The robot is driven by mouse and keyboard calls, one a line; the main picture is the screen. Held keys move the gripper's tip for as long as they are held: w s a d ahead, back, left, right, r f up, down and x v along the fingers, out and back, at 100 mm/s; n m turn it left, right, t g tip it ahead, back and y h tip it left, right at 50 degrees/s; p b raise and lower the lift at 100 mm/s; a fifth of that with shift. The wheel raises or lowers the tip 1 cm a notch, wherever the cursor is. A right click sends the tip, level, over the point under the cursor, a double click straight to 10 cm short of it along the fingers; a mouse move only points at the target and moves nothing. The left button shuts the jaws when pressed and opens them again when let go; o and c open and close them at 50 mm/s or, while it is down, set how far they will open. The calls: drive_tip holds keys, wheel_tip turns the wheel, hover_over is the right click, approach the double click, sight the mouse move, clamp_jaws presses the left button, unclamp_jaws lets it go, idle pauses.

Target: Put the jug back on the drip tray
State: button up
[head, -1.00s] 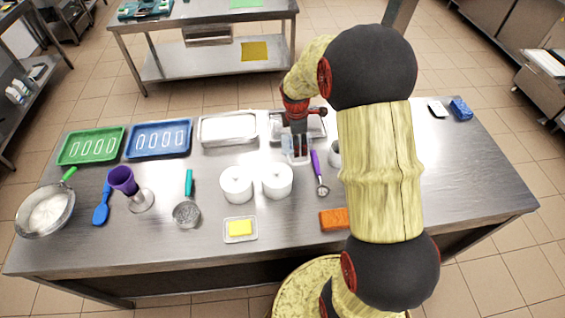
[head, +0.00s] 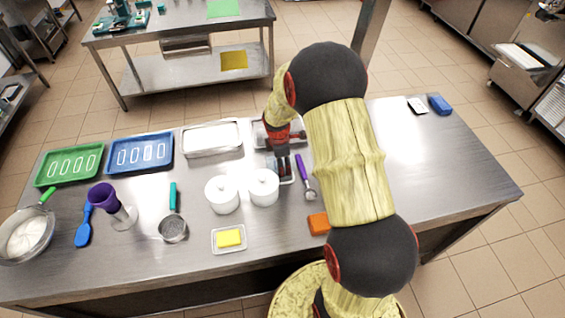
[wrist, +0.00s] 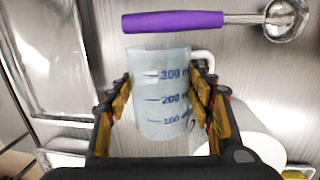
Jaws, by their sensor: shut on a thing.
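The jug (wrist: 160,100) is a small see-through measuring jug with blue level marks and a pale handle at its right. In the wrist view it stands between the two fingers of my gripper (wrist: 163,102), which is shut on it. In the head view my gripper (head: 281,165) is over the middle of the steel table, right of two white lidded pots, and the jug is mostly hidden. A green slotted tray (head: 69,178) and a blue slotted tray (head: 141,165) lie at the left back. I cannot tell which tray is the drip tray.
A purple-handled scoop (head: 304,176) lies close right of my gripper. A white lidded pot (head: 263,187) is close left. A steel tray (head: 212,153) lies behind, left. An orange sponge (head: 318,224) is near the front. The table's right part (head: 440,165) is mostly clear.

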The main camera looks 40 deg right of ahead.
drive_tip(key=o, duration=1.3)
